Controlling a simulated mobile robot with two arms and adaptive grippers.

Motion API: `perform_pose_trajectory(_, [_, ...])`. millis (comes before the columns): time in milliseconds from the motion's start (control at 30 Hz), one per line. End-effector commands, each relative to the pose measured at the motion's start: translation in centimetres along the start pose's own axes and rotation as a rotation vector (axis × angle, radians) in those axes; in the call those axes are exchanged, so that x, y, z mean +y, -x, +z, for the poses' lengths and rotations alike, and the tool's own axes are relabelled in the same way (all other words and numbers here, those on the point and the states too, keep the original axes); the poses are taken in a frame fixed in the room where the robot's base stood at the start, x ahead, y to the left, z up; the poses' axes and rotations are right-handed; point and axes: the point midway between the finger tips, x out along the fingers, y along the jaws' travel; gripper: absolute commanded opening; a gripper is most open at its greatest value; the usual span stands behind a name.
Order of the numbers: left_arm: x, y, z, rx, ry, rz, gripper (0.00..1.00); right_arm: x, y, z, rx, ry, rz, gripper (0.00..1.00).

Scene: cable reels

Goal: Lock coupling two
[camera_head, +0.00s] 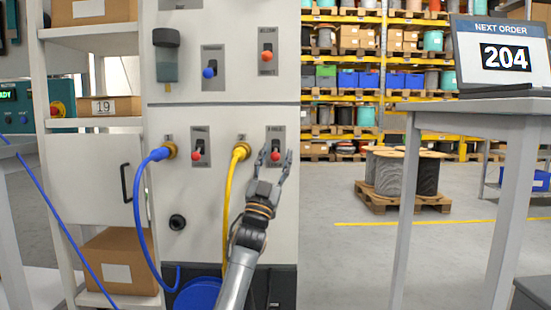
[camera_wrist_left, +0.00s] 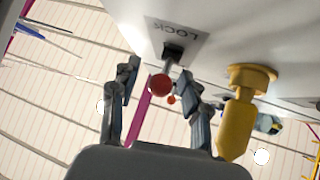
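A red-knobbed lever (camera_head: 276,155) sits on a grey label plate on the cabinet front, right of the yellow coupling (camera_head: 241,151). In the left wrist view its red knob (camera_wrist_left: 160,85) hangs below a plate marked LOCK. My left gripper (camera_head: 275,158) is open, with one finger on each side of the knob; a gap shows on both sides, and contact is not clear. The yellow coupling also shows in the left wrist view (camera_wrist_left: 238,120), right of the fingers. A second red-knobbed lever (camera_head: 197,155) stands next to the blue coupling (camera_head: 165,151). My right gripper is not in view.
Higher on the cabinet are a blue-knobbed switch (camera_head: 209,73) and an orange-knobbed switch (camera_head: 266,56). The yellow cable (camera_head: 228,215) hangs close to my left gripper and forearm. A grey table (camera_head: 470,104) with an order screen (camera_head: 500,57) stands at the right. Open floor lies between.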

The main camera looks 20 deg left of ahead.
Motion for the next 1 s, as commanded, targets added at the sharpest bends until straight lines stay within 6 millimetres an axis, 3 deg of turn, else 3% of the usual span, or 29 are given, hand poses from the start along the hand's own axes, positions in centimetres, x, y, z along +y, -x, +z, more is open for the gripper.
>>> perform_pose_trajectory(267, [-0.1,0.7,0.0,0.000,-0.001,-0.001,0.46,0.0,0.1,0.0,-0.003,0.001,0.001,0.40])
perform_pose_trajectory(367, [0.0,2.0,0.1,0.000,-0.001,0.000,0.46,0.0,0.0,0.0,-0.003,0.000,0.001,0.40])
perform_pose_trajectory(700, [0.0,9.2,0.1,-0.002,-0.001,0.001,0.46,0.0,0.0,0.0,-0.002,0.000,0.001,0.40])
perform_pose_trajectory(1000, [0.0,12.0,0.0,-0.001,0.000,0.000,0.46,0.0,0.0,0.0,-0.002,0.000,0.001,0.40])
